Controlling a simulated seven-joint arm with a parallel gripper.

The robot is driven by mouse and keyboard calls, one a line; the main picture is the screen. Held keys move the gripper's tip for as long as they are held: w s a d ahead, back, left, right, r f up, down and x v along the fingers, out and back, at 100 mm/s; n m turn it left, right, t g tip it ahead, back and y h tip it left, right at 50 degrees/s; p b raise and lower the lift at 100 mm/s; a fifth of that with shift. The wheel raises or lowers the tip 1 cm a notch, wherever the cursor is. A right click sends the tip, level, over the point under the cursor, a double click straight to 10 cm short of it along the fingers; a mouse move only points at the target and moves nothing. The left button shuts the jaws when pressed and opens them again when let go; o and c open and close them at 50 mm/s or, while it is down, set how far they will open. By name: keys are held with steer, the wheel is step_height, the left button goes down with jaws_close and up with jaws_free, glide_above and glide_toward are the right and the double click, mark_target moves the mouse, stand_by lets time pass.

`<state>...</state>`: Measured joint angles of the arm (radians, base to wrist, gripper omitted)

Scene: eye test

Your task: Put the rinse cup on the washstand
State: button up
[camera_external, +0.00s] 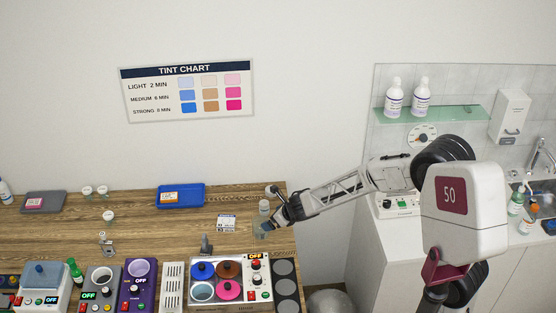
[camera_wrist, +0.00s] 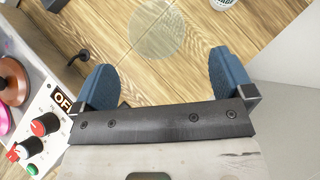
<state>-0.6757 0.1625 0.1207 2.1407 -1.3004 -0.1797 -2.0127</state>
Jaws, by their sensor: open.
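A clear, see-through round cup, likely the rinse cup (camera_external: 260,230), stands near the right end of the wooden table. In the wrist view the cup (camera_wrist: 157,28) shows as a faint disc just beyond my fingertips, between their lines. My gripper (camera_external: 268,208) is over the table's right end, close to the cup. In the wrist view my gripper (camera_wrist: 162,62) has its two blue fingers wide apart with only bare wood between them. The washstand (camera_external: 385,245), a white cabinet with a sink (camera_external: 543,187), is at the right, partly hidden by my arm.
A unit with coloured pots (camera_external: 230,285) and other devices line the front. A gap separates table and washstand. Bottles (camera_external: 515,203) stand by the sink; a glass shelf (camera_external: 450,113) hangs above.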

steer(key=s+d+r+m+t+h, duration=0.15)
steer(key=d+r+m, duration=0.25)
steer(key=d+m, duration=0.55)
steer(key=d+r+m+h, duration=0.35)
steer(key=d+m, duration=0.25)
steer(key=d, duration=0.7)
steer(key=s+d+r+m+t+h, duration=0.1)
steer(key=d+r+m+h, duration=0.1)
steer(key=d+r+m, duration=0.55)
steer(key=s+d+m+g+h, duration=0.1)
steer(key=s+d+m, duration=0.5)
steer(key=d+m, duration=0.15)
steer(key=s+d+m+g+h, duration=0.1)
steer(key=s+d+m+g, duration=0.1)
steer(key=s+d+m, duration=0.55)
steer(key=s+d+m+g+y, duration=0.1)
steer(key=s+d+m, duration=0.1)
steer(key=s+m, duration=0.2)
steer(key=s+d+f+m+g, duration=0.1)
steer(key=s+d+m, duration=0.2)
steer(key=s, duration=0.5)
steer(key=shift+d+f+m+y, duration=0.3)
steer(key=shift+m+y, duration=0.1)
steer(key=shift+m, duration=0.4)
